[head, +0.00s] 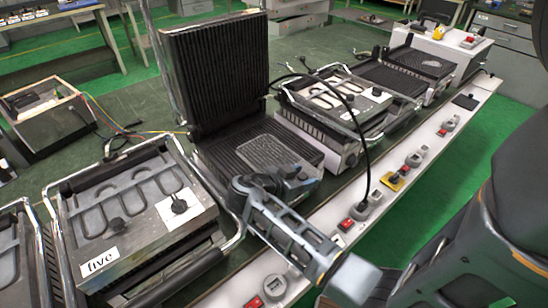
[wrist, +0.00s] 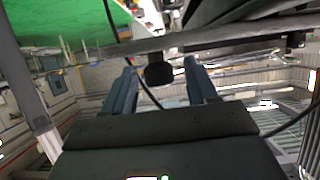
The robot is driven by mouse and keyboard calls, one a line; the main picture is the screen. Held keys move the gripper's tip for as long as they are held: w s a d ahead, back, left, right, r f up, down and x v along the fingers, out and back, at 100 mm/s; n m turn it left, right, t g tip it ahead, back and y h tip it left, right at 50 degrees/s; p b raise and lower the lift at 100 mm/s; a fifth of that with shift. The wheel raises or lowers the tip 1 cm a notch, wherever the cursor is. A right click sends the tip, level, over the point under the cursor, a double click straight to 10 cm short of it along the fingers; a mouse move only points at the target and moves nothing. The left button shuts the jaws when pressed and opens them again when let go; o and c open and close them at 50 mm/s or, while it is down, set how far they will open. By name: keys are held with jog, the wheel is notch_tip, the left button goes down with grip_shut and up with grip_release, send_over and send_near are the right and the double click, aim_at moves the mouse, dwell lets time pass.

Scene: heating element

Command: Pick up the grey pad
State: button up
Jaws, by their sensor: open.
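The grey pad (head: 266,150) appears to be the textured grey patch lying flat on the ribbed lower plate of the open grill (head: 214,70), in the head view. My gripper (head: 272,186) is over the front of that plate, on the near side of the pad and apart from it. In the wrist view its two blue-grey fingers (wrist: 160,78) are spread open, with a dark round knob showing between or beyond them. I cannot tell whether the knob touches them. The pad is not recognisable in the wrist view.
A closed grill labelled "five" (head: 120,225) stands left of the open grill. More grills (head: 335,105) stand to the right. A white rail with red switches (head: 395,175) runs along the bench front. A black cable (head: 362,140) arches beside my arm.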

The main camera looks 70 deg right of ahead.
jog(key=shift+s+d+f, duration=0.1)
jog(key=shift+s+d, duration=0.05)
jog(key=shift+d, duration=0.05)
jog(key=shift+c, duration=0.4)
grip_shut()
